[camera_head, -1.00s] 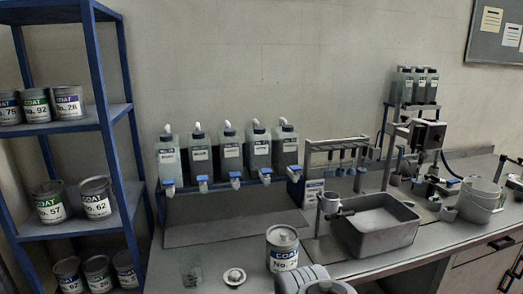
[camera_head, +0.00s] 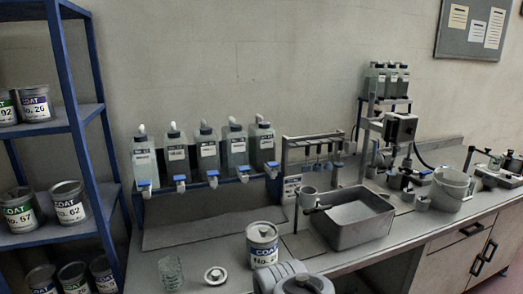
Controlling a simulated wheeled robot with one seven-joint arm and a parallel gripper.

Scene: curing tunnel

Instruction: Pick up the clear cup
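The clear cup (camera_head: 171,273) stands upright on the near left of the grey counter, close to the front edge. It is see-through and looks empty. A round white lid-like disc (camera_head: 215,276) lies just to its right. A grey rounded part at the bottom centre (camera_head: 290,278) looks like my own arm. It is to the right of the cup and apart from it. My gripper's fingers do not show in this view.
A Coat paint can (camera_head: 263,245) stands right of the cup, behind my arm. A blue shelf (camera_head: 62,128) with cans stands left.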

